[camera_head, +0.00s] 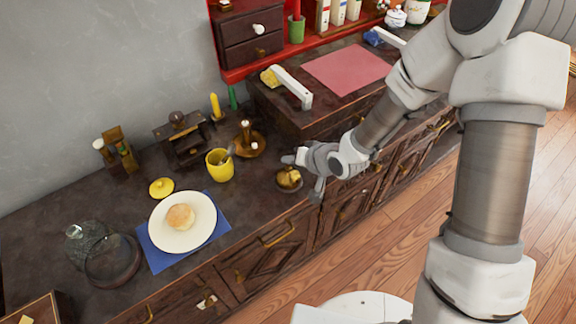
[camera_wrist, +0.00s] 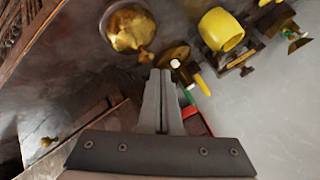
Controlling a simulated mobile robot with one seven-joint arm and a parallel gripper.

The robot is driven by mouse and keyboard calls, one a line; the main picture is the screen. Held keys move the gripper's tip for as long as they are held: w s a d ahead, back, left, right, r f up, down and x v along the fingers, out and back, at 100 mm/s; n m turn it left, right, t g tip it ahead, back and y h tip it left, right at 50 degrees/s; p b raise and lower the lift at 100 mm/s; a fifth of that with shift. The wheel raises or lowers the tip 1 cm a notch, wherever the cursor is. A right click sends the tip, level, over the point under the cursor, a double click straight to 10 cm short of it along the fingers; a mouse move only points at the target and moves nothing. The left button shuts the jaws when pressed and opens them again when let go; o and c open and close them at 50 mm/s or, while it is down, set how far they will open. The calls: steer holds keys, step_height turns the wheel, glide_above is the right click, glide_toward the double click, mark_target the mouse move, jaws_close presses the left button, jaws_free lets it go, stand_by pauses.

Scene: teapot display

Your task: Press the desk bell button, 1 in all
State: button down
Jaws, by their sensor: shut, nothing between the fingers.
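The desk bell (camera_head: 289,178) is a small golden dome on a dark round base, near the front edge of the dark counter. It also shows in the wrist view (camera_wrist: 128,27), at the top left of centre, with a small brownish knob at its lower right. My gripper (camera_head: 286,159) is shut and empty, pointing left, close behind the bell in the head view. In the wrist view its two fingers (camera_wrist: 160,75) lie together below the bell, apart from it in the picture. The height gap between fingertips and bell is hard to judge.
A yellow mug (camera_head: 220,166) and a brass candle holder (camera_head: 249,146) stand left of my gripper. A white plate (camera_head: 184,222) with a bun lies on a blue napkin.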

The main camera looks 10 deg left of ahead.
steer(key=shift+f, duration=0.1)
steer(key=shift+f+b, duration=0.35)
steer(key=shift+b, duration=0.05)
steer(key=shift+f+b, duration=0.55)
steer(key=shift+f, duration=0.1)
stand_by(0.6)
steer(key=shift+r, duration=0.1)
steer(key=shift+r+p, duration=0.95)
steer(key=shift+r, duration=0.05)
steer(key=shift+r+p, duration=2.1)
steer(key=shift+r, duration=0.35)
